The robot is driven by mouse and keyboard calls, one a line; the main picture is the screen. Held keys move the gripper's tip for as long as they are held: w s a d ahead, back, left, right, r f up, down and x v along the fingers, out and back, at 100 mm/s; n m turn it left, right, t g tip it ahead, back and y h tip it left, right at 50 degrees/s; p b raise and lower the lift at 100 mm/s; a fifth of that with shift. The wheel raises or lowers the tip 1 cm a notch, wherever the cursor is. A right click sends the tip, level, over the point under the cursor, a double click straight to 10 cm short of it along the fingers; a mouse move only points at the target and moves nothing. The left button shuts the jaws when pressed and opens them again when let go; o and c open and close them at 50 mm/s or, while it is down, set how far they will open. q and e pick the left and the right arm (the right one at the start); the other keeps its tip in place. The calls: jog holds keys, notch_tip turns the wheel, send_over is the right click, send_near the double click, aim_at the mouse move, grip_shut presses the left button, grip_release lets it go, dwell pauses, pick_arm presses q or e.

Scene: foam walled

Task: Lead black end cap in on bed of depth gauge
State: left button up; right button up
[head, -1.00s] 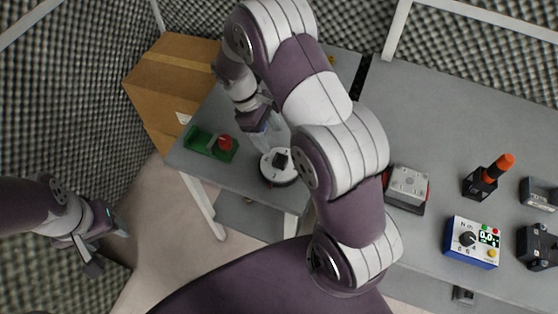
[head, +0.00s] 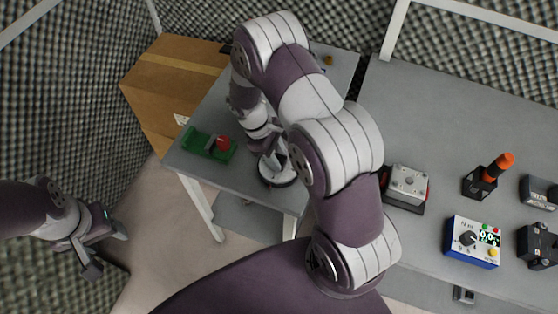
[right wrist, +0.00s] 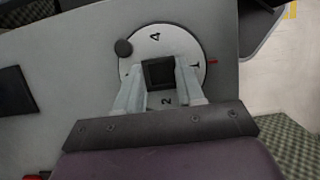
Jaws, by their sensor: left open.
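A black square block (right wrist: 159,73), which looks like the end cap, is over a round white numbered disc (right wrist: 133,74). The disc also shows in the head view (head: 268,175), on the smaller grey table. My right gripper (right wrist: 160,80) points down at it, with one finger on each side of the block. I cannot tell whether the fingers touch it or whether it rests on the disc. In the head view my right gripper (head: 272,160) hides the block. My left gripper (head: 108,250) is open and empty, off the table at the left. I cannot tell for certain which thing is the depth gauge.
A green fixture with a red knob (head: 223,143) is left of the disc. A cardboard box (head: 170,80) stands behind. The right-hand table carries a grey box (head: 408,183), an orange-handled black device (head: 490,175) and a blue-white meter (head: 473,240). My right arm crosses the middle.

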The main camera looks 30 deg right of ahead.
notch_tip(320, 180, up, 4)
jog(key=shift+s+r+b, duration=0.15)
jog(key=shift+r+b, duration=0.05)
jog(key=shift+b, duration=0.2)
jog(key=s+a+r, duration=0.2)
jog(key=s+r, duration=0.4)
jog(key=s, duration=0.4)
jog(key=w+d+f+n+t, duration=0.2)
jog(key=w+d+n, duration=0.4)
jog(key=w, duration=0.1)
jog(key=w+d+f+n+t+b, duration=0.1)
jog(key=w+d+f+n+t, duration=0.1)
jog(key=w+d+n, duration=0.3)
jog(key=w+d+f+n+t, duration=0.2)
jog(key=w+d+f+n, duration=0.2)
jog(key=w, duration=0.7)
jog(key=shift+w+d+n+h+b, duration=0.15)
jog(key=shift+d+n+h+b, duration=0.2)
jog(key=shift+d+n, duration=1.3)
jog(key=shift+w+d, duration=0.1)
jog(key=shift+d, duration=0.3)
